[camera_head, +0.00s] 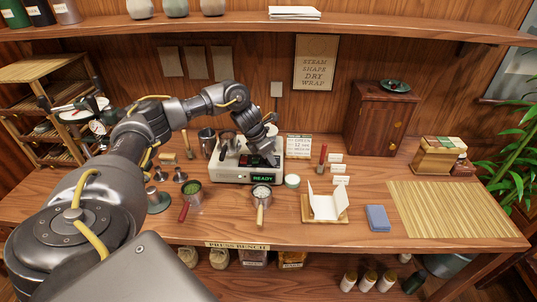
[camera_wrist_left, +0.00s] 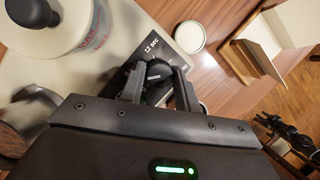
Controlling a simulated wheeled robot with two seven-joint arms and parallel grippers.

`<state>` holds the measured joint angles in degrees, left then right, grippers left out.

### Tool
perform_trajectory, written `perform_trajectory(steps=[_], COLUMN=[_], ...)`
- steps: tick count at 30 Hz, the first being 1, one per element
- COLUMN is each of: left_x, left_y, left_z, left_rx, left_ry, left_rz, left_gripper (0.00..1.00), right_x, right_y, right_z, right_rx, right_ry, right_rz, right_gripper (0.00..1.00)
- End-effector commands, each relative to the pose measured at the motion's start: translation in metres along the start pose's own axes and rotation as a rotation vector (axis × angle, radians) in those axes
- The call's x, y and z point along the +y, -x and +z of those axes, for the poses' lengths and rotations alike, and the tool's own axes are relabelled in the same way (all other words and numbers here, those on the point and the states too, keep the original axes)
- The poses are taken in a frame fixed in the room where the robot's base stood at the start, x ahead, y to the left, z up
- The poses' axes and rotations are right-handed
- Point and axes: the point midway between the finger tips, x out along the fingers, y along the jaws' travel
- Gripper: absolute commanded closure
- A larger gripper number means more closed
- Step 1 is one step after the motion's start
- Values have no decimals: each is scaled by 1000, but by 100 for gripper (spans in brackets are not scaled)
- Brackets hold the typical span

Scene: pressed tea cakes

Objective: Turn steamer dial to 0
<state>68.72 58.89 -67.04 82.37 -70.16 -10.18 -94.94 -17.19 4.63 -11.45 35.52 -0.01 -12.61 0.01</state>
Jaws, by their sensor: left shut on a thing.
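The white steamer (camera_head: 230,175) stands on the bench with a green READY display (camera_head: 263,178). My left gripper (camera_head: 272,158) is over its right front, next to the display, and covers the dial in the head view. In the left wrist view, the black dial (camera_wrist_left: 158,71) sits between the two fingers of my left gripper (camera_wrist_left: 160,88), which is shut on it. A "12 SEC" label (camera_wrist_left: 153,46) is printed beside the dial. The dial's pointer and exact setting cannot be read. My right gripper is not in view.
A small white round dish (camera_head: 292,181) stands right of the steamer. A red-handled cup of green leaf (camera_head: 191,194) and a wooden-handled cup (camera_head: 261,194) stand in front. A wooden stand with white paper (camera_head: 325,208) and a blue cloth (camera_head: 377,218) lie further right.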

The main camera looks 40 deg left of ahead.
Motion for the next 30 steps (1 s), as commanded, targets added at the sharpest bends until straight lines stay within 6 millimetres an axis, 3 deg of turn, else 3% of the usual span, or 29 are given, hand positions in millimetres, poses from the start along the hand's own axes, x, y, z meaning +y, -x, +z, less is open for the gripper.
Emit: perform_trajectory(steps=[15,30], left_x=[-3,-3], left_y=[3,1], left_z=[3,4], left_rx=[-2,-5], left_ry=[415,600], left_rz=[172,248], left_gripper=[91,91], right_x=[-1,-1], right_y=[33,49], right_z=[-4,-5], right_rx=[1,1], right_ry=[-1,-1], right_rz=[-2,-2], right_gripper=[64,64])
